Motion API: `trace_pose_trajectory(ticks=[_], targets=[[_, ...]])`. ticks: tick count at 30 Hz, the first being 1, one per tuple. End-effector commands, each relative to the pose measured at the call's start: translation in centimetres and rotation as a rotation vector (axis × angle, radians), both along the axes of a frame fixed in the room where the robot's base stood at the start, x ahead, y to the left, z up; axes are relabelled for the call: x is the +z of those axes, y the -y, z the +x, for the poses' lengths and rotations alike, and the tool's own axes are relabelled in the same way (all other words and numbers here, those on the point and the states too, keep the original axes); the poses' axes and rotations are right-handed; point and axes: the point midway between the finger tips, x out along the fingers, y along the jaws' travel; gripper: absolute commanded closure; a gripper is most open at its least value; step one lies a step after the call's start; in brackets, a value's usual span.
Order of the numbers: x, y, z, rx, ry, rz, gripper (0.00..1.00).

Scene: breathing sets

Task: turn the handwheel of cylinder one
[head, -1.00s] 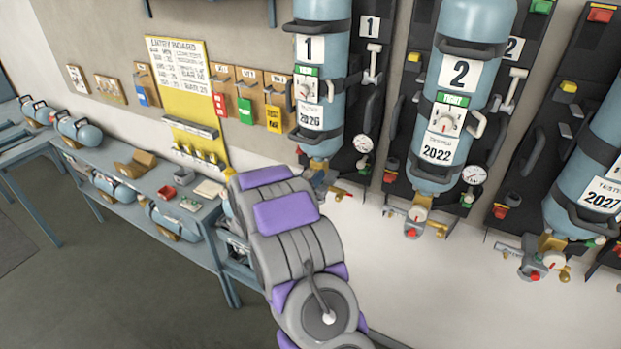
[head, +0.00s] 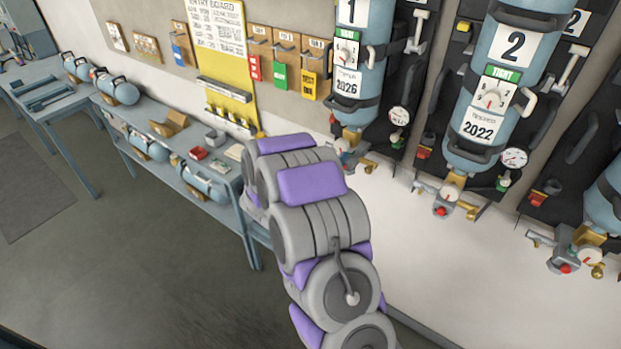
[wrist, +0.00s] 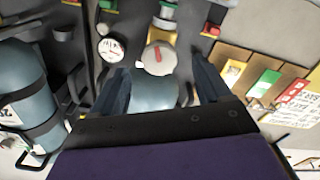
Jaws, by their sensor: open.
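Cylinder one (head: 365,62) is the blue upright bottle labelled 1, strapped to a dark wall panel in the head view. Its dial plate (head: 346,52) faces out below a green strip. Brass and grey valve parts (head: 352,138) show at its lower end, partly behind my arm. In the wrist view a pale round knob with a red mark, apparently the handwheel (wrist: 158,58), sits ahead between the fingers of my gripper (wrist: 160,82). A blue rounded body shows just below it in the picture. My gripper is open; contact with the knob cannot be told. In the head view my arm hides the gripper.
Cylinder two (head: 505,65) hangs to the right, with a pressure gauge (head: 514,157) beside it. A yellow entry board (head: 222,50) and hanging tags are on the wall at left. A blue shelf bench (head: 215,170) holds small cylinders and boxes. The floor (head: 130,260) is clear.

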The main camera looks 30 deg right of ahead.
Motion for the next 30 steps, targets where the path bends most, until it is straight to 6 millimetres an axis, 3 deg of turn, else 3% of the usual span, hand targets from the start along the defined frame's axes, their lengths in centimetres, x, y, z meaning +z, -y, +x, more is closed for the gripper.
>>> trace_pose_trajectory(ticks=[9, 15, 21, 30], targets=[[-0.2, -6.1, -2.3, 0.004, -0.002, 0.005, 0.23], [-0.2, -8.7, -3.4, 0.002, -0.002, 0.004, 0.23], [-0.2, -9.8, -4.0, 0.0, -0.003, 0.005, 0.23], [-0.2, -9.9, -4.0, -0.001, -0.003, 0.003, 0.23]])
